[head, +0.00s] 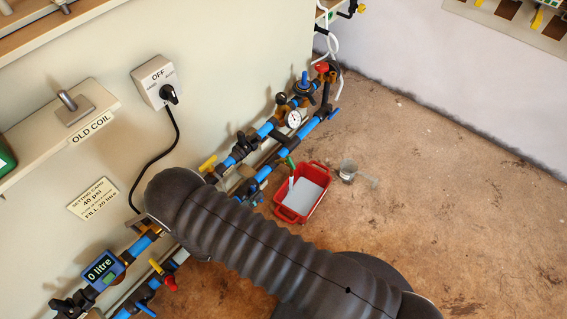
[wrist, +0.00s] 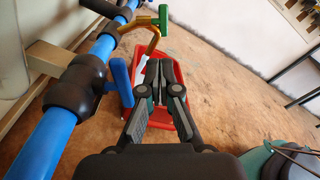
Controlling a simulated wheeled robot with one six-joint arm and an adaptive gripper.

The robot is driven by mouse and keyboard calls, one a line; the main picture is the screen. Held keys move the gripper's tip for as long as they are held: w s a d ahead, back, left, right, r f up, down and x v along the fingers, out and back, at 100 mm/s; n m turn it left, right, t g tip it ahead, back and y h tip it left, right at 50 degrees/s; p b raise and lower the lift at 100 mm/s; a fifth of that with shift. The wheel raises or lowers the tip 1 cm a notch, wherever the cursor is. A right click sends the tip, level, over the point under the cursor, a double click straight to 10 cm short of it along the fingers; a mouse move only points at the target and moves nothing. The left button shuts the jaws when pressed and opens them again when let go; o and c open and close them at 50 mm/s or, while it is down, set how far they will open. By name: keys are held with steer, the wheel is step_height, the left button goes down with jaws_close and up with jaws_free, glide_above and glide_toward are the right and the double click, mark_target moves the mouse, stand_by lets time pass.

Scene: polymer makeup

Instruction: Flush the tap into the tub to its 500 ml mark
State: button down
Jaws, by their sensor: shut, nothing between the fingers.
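The red tub (head: 325,172) sits on the floor below the blue pipes, and its inside looks pale. In the wrist view the tub (wrist: 189,118) is partly hidden behind my gripper. The tap has a brass-coloured curved spout (wrist: 153,40) and a green handle (wrist: 163,17); it stands over the far left of the tub in that view. The green handle (head: 291,162) also shows in the head view. My gripper (wrist: 159,68) is shut and empty, apart from the green handle. It is not visible in the head view. The 500 ml mark cannot be made out.
Blue pipes (head: 258,139) with valves and a gauge (head: 294,119) run along the wall. A meter (head: 103,270) reads 0 litre. A clear cup (head: 347,170) stands right of the tub. A blue lever (wrist: 121,80) is left of my gripper. Floor at right is open.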

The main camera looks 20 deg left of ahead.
steer(key=r, duration=0.1)
steer(key=p, duration=0.1)
glide_toward(289, 161)
steer(key=shift+t, duration=0.4)
steer(key=x, duration=0.7)
steer(key=shift+w+f, duration=0.1)
steer(key=shift+f, duration=0.15)
